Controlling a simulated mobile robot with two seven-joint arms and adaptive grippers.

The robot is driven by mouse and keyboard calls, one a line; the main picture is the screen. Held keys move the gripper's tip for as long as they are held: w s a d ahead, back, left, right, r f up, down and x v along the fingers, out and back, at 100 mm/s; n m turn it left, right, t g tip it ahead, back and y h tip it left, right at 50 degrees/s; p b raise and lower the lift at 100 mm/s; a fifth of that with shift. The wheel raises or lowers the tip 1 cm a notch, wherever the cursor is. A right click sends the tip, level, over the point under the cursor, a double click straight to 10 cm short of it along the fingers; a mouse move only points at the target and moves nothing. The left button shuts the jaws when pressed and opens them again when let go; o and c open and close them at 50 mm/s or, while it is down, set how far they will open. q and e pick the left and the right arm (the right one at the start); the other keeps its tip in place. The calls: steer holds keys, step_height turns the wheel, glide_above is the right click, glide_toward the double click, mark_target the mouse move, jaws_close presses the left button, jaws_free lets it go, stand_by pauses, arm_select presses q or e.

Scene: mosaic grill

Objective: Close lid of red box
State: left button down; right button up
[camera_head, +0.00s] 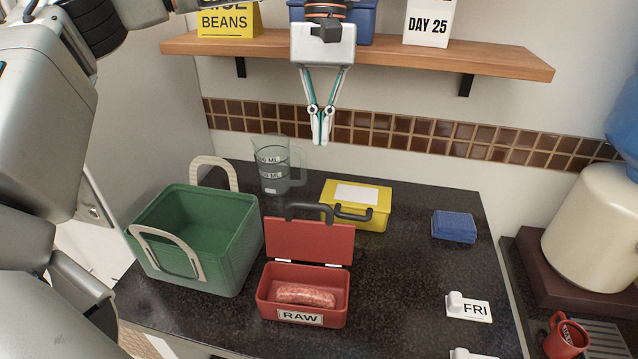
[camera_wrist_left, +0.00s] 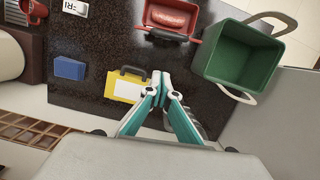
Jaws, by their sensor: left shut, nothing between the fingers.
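The red box (camera_head: 303,310) stands on the dark counter in the head view, with a "RAW" label on its front and a sausage-like piece of meat (camera_head: 305,296) inside. Its red lid (camera_head: 308,241) is open and stands up at the back, with a dark handle (camera_head: 309,211) at its top edge. The red box also shows at the top of the left wrist view (camera_wrist_left: 170,17). My left gripper (camera_head: 320,138) is shut and empty, pointing down in the air behind and above the box, apart from the lid. My right gripper is not in view.
A green basket (camera_head: 239,270) stands left of the red box. A yellow box (camera_head: 378,217) and a clear measuring jug (camera_head: 273,170) stand behind it. A blue block (camera_head: 453,227) lies to the right. A wooden shelf (camera_head: 500,60) hangs above.

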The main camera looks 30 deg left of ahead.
arm_select(q)
steer(key=s+d+f+b, duration=0.1)
steer(key=s+d+f, duration=0.1)
steer(key=s+f, duration=0.3)
steer(key=shift+w+x, duration=0.3)
steer(key=shift+x, duration=1.05)
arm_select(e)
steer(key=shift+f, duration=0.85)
arm_select(q)
steer(key=shift+a, duration=0.1)
steer(key=shift+s, duration=0.15)
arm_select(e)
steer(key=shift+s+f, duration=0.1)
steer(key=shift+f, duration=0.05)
